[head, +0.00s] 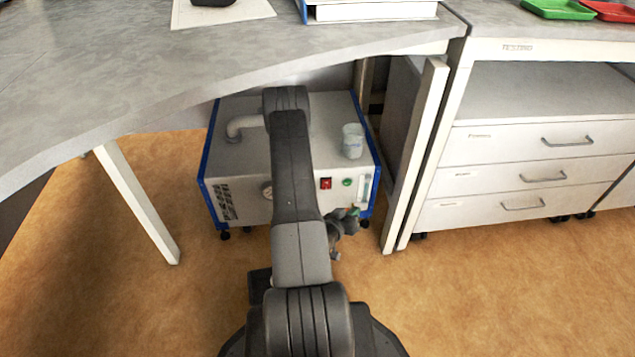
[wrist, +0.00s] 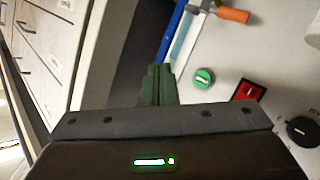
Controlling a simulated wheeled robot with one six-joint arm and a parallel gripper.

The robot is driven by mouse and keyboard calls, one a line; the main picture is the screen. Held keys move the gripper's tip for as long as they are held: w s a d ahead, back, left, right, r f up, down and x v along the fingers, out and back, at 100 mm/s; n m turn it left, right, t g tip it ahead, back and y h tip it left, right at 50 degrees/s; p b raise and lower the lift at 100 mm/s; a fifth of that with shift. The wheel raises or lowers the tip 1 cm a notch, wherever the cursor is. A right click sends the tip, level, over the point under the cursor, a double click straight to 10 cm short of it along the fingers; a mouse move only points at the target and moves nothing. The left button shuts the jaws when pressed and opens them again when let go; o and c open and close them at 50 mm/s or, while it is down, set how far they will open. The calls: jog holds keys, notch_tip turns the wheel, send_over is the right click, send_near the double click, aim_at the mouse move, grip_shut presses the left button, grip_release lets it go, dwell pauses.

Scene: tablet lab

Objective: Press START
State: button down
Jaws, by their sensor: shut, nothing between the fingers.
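A light grey machine with blue edges (head: 245,185) stands on the floor under the bench. Its front has a round green button (head: 347,182), with a red rocker switch (head: 325,183) to its left. In the wrist view the green button (wrist: 203,78) has a pale mark too small to read, and the red switch (wrist: 248,93) lies to its right. My gripper (head: 352,212) is in front of the machine, low and near the button. In the wrist view my shut, empty fingers (wrist: 158,80) are left of the button; contact with the panel cannot be told.
A clear tube gauge (head: 365,188) is right of the button; its orange fitting (wrist: 232,14) shows in the wrist view. A black knob (wrist: 301,131) is also there. The bench top (head: 110,90) overhangs, and a drawer cabinet (head: 480,178) stands right.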

aim_at(347, 183)
jog(key=shift+w+a, duration=0.1)
jog(key=shift+a, duration=0.2)
jog(key=shift+w, duration=0.1)
jog(key=w, duration=0.8)
jog(key=shift+w+a, duration=0.2)
jog(key=shift+w, duration=0.1)
dwell(2.0)
jog(key=shift+w+b, duration=0.4)
jog(key=shift+b, duration=0.05)
